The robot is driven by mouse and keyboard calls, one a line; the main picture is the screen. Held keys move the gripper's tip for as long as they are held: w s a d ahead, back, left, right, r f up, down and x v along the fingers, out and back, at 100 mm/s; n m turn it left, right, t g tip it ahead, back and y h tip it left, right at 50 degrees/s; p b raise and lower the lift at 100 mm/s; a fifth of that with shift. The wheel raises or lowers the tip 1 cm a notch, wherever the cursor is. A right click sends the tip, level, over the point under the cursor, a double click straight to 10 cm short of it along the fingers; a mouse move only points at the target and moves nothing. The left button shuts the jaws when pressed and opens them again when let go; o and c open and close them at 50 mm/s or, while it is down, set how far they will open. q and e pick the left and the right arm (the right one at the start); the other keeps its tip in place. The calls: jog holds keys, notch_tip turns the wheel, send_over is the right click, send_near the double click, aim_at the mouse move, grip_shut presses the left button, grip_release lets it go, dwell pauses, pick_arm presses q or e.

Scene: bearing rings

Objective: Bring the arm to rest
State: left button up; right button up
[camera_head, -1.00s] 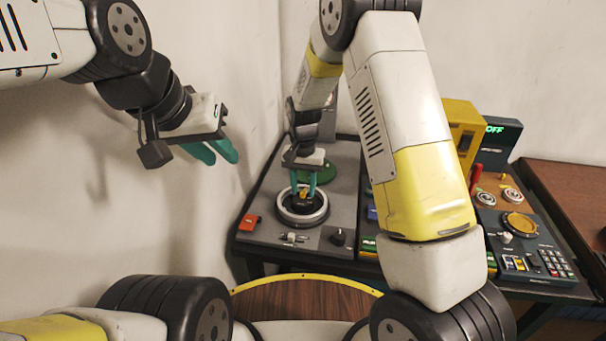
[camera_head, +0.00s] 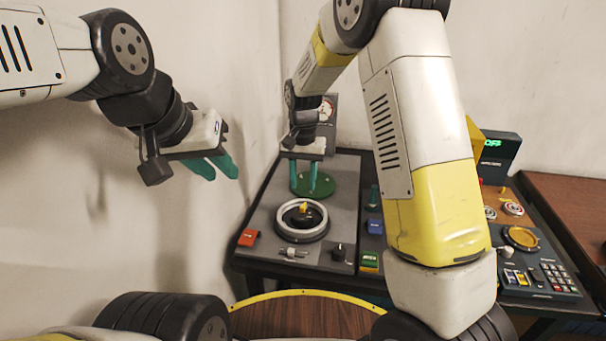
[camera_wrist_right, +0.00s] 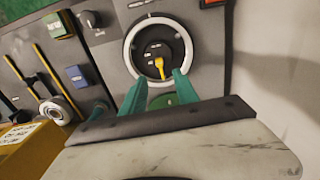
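My right gripper (camera_head: 303,190) hangs above the grey panel, over the green disc and behind the ring in the head view. Its teal fingers are apart with nothing between them; the right wrist view shows the open fingertips (camera_wrist_right: 163,84) too. The pale bearing ring (camera_head: 302,220) lies on the panel around a dark centre with a yellow knob (camera_head: 304,208). The ring (camera_wrist_right: 130,52) and yellow knob (camera_wrist_right: 159,66) also show in the right wrist view. My left gripper (camera_head: 216,167) hangs in the air near the left wall, its teal fingers apart and empty.
The panel carries a red switch block (camera_head: 249,237), a black knob (camera_head: 338,251) and a green disc (camera_head: 314,184). A keypad console (camera_head: 545,277) and a display reading OFF (camera_head: 497,146) stand to the right. A wall bounds the left side.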

jog(key=s+d+r+n+t+y, duration=0.1)
jog(key=s+d+r, duration=0.35)
jog(key=r, duration=0.35)
jog(key=s+d+r+t+y, duration=0.1)
jog(key=s+d+r+t, duration=0.1)
jog(key=s+d+r, duration=0.35)
jog(key=s+d+r+n+t, duration=0.1)
jog(key=s+d+r, duration=0.1)
jog(key=s, duration=0.5)
jog(key=s+d+r+t, duration=0.2)
jog(key=s+r, duration=0.2)
jog(key=s, duration=0.3)
jog(key=shift+s+r+n, duration=0.2)
jog(key=shift+s+n, duration=0.2)
